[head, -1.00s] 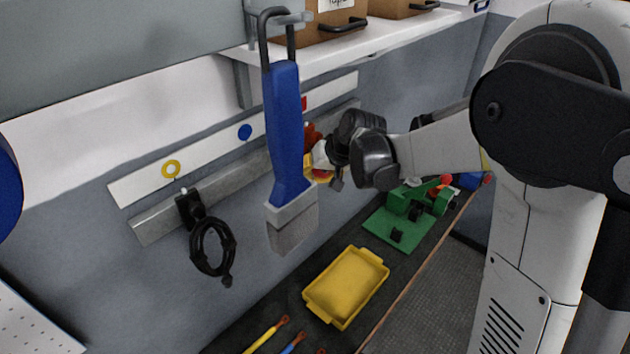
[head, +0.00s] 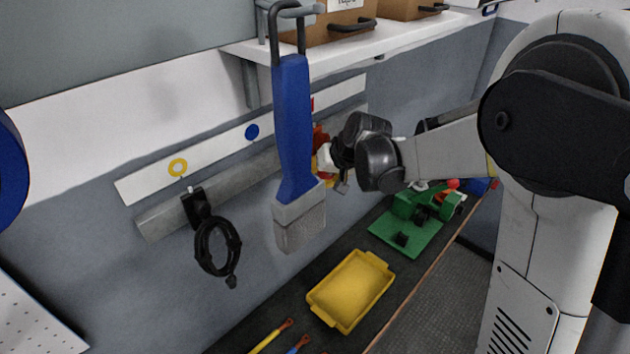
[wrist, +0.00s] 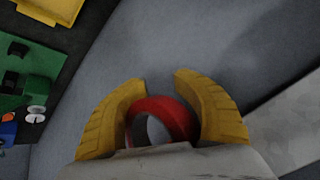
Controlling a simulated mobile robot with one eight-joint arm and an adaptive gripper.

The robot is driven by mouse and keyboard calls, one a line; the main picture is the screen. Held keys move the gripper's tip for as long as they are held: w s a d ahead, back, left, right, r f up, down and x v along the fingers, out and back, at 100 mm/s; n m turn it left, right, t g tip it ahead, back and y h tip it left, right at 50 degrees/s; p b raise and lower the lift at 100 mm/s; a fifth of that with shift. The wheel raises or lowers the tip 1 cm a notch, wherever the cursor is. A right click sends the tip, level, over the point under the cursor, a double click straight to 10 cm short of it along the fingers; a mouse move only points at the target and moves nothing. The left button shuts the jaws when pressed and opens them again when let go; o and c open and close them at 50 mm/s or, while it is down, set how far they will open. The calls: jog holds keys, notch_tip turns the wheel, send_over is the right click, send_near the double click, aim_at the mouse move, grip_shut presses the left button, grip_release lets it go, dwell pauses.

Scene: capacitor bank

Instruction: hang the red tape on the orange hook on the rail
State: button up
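The red tape (wrist: 163,118) is a ring in the wrist view, between the two yellow fingers of my gripper (wrist: 160,82). Both fingers appear to touch its sides, so my gripper looks shut on it. In the head view my gripper (head: 327,166) is near the wall, partly hidden by a hanging blue brush. An orange-red patch (head: 321,136) shows just above it; I cannot tell whether it is the orange hook or the tape. The grey rail (head: 158,222) runs along the wall, and its far part is mostly hidden. No hook shows in the wrist view.
The blue brush (head: 295,130) hangs in front of the rail. A black cable coil (head: 217,246) hangs at the rail's near end. Below are a yellow tray (head: 350,291) and a green fixture (head: 407,231) on the bench. A white shelf (head: 400,32) juts out above.

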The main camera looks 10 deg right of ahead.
jog(key=shift+r, duration=0.1)
jog(key=s+v, duration=0.1)
jog(key=v, duration=1.2)
jog(key=s+d+f+t+h+b, duration=0.1)
jog(key=s+d+f+h, duration=0.15)
jog(key=s, duration=0.85)
jog(key=s+d+f+h, duration=0.1)
jog(key=s+f, duration=0.2)
jog(key=s, duration=0.8)
notch_tip(320, 180, down, 29)
jog(key=b, duration=2.9)
jog(key=shift+w+a, duration=0.25)
jog(key=shift+a, duration=0.05)
jog(key=shift+f, duration=0.1)
